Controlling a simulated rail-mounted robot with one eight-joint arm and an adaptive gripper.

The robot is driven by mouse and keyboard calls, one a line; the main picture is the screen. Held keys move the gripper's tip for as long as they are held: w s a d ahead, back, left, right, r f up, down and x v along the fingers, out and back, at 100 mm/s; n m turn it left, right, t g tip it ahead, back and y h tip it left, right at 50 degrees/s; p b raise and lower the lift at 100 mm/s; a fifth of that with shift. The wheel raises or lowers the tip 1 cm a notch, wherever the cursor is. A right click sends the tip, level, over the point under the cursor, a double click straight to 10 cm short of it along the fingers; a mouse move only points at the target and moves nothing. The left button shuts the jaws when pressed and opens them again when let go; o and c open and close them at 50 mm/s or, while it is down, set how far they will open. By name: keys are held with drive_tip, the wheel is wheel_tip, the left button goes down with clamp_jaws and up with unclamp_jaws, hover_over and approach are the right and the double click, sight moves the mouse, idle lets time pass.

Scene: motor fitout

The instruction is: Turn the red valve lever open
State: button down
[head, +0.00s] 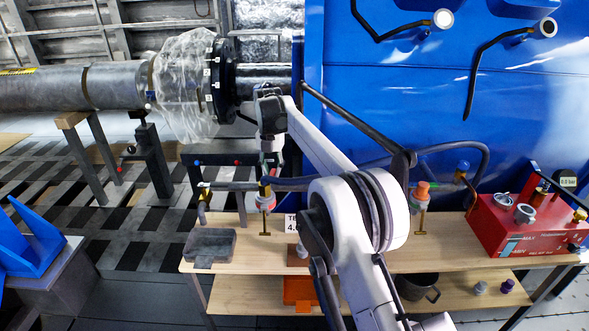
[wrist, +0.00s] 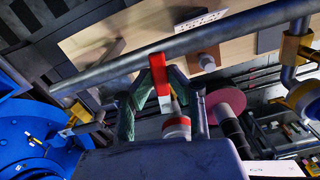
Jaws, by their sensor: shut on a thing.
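The red valve lever (wrist: 159,72) stands between the two fingers of my gripper (wrist: 157,92) in the wrist view, its red end up beside the grey pipe (wrist: 205,42). The fingers are closed on it. A round red-and-grey valve part (wrist: 177,127) sits just below the lever. In the head view, my gripper (head: 270,172) points down at the valve (head: 265,197) on the pipe (head: 235,186) above the bench. The lever itself is mostly hidden there by the fingers.
The wooden bench (head: 345,258) carries a grey block (head: 210,244) at left and a red pump box (head: 520,225) at right. Another valve with an orange top (head: 421,190) is right of my arm. A blue panel (head: 400,100) stands behind.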

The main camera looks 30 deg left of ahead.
drive_tip(key=shift+s+a+n, duration=0.2)
drive_tip(key=shift+a+n, duration=0.35)
drive_tip(key=shift+n, duration=0.55)
drive_tip(key=c, duration=1.7)
unclamp_jaws()
drive_tip(key=shift+o, duration=0.2)
wheel_tip(320, 180, up, 8)
drive_tip(key=shift+f, duration=0.2)
